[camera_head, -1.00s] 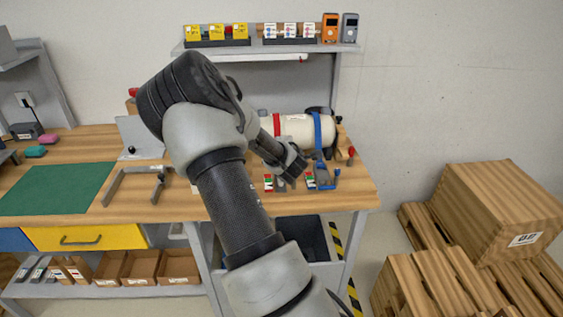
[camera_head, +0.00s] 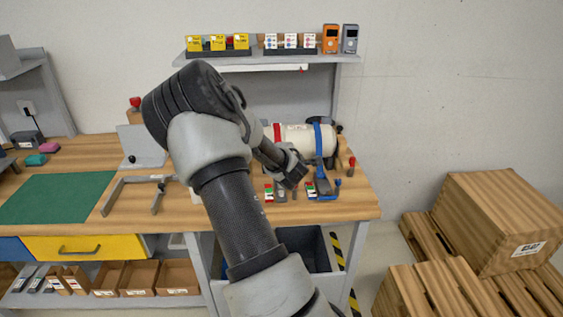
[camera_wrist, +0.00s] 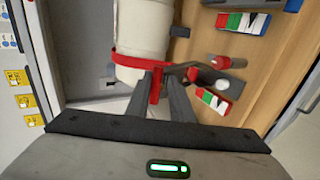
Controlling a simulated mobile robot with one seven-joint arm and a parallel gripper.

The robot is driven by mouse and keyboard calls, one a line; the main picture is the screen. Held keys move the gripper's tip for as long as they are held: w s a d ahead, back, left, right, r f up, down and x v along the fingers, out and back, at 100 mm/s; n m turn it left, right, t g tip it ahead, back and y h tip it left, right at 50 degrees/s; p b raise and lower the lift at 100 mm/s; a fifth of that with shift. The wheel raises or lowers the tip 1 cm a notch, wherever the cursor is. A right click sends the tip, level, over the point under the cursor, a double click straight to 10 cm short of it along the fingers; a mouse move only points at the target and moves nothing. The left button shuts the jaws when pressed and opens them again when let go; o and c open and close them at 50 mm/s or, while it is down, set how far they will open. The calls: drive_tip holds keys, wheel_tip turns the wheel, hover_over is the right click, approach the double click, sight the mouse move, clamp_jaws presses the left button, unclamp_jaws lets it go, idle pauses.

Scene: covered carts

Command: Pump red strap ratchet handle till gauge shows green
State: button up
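A white cylinder (camera_head: 300,138) lies on the bench with a red strap (camera_head: 277,133) and a blue strap (camera_head: 318,140) around it. In the wrist view, the red strap (camera_wrist: 135,62) runs to a ratchet beside the cylinder. My gripper (camera_wrist: 160,85) has its fingers on both sides of the red handle (camera_wrist: 155,88), close against it. In the head view, my gripper (camera_head: 296,178) is low over the bench in front of the cylinder. A gauge (camera_wrist: 210,98) with green, white and red bands is near the red ratchet. Its pointer reading is too small to tell.
A second gauge (camera_wrist: 243,22) and the blue ratchet (camera_head: 325,185) are close by on the right. A grey bracket (camera_head: 135,190) and green mat (camera_head: 55,198) lie left. A shelf (camera_head: 260,66) with cards and meters is above. Wooden crates (camera_head: 500,220) stand right of the bench.

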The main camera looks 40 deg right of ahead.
drive_tip(key=shift+s+a+f, duration=0.1)
drive_tip(key=shift+f, duration=0.05)
drive_tip(key=v, duration=1.7)
drive_tip(key=shift+s, duration=0.1)
